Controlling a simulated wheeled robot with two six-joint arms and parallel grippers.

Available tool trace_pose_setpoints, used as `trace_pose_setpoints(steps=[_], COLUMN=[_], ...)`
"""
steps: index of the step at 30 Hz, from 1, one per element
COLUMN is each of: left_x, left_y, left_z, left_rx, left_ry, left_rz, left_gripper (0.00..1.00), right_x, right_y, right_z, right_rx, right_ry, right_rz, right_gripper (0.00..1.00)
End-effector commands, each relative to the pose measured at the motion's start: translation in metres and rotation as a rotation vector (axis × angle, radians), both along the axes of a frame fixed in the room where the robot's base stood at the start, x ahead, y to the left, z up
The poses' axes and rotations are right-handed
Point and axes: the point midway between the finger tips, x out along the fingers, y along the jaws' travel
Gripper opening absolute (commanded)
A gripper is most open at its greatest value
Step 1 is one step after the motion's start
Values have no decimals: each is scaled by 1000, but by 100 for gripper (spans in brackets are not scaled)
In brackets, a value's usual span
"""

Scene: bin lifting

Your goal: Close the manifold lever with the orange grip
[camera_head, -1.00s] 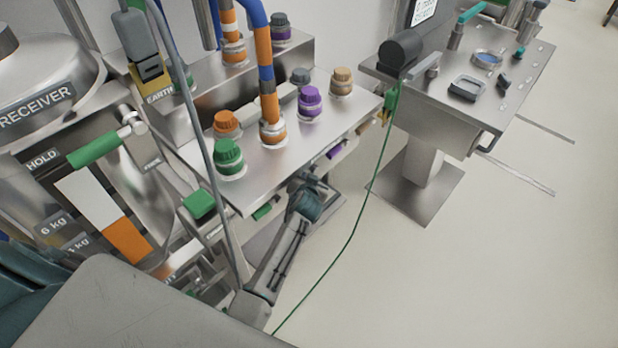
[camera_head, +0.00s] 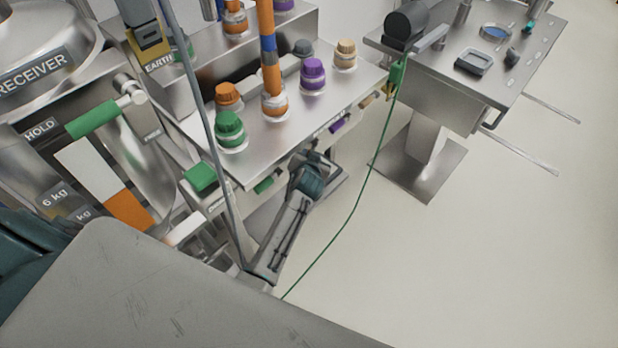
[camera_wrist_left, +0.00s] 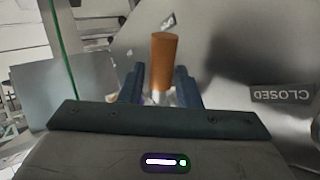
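The orange grip (camera_wrist_left: 164,62) of the manifold lever stands between the two dark blue fingers of my left gripper (camera_wrist_left: 160,82) in the left wrist view. The fingers are apart, one on each side of the grip, with a narrow gap showing at the left. I cannot tell whether the right finger touches it. A "CLOSED" label (camera_wrist_left: 283,94) appears upside down at the right. In the head view my left gripper (camera_head: 316,164) is under the front edge of the manifold shelf (camera_head: 290,140), and the orange grip is hidden there. My right gripper is not in view.
Beside my gripper under the shelf are a green grip (camera_head: 265,184) and a purple grip (camera_head: 337,125). Coloured caps stand on the shelf. A green cable (camera_head: 352,210) hangs to the floor on the right. A metal side table (camera_head: 450,85) stands behind; the floor at right is clear.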

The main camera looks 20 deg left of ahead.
Motion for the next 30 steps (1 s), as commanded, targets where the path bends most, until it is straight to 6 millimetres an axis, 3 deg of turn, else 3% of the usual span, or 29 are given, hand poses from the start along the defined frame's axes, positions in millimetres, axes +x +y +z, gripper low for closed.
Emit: trace_pose_setpoints(steps=[9,15,27,28,30], left_x=[-72,-99,-108,-108,-107], left_y=[-26,-35,-38,-38,-38], left_z=[-5,-3,-1,-1,-3], left_rx=[-4,-3,1,1,5], left_ry=[4,4,2,2,3], left_rz=[1,1,0,0,-1], left_gripper=[30,30,30,28,14], right_x=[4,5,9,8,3], right_y=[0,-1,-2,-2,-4], right_z=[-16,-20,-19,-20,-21], right_rx=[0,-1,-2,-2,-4], right_ry=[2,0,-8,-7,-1], right_rz=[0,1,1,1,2], right_gripper=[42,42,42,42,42])
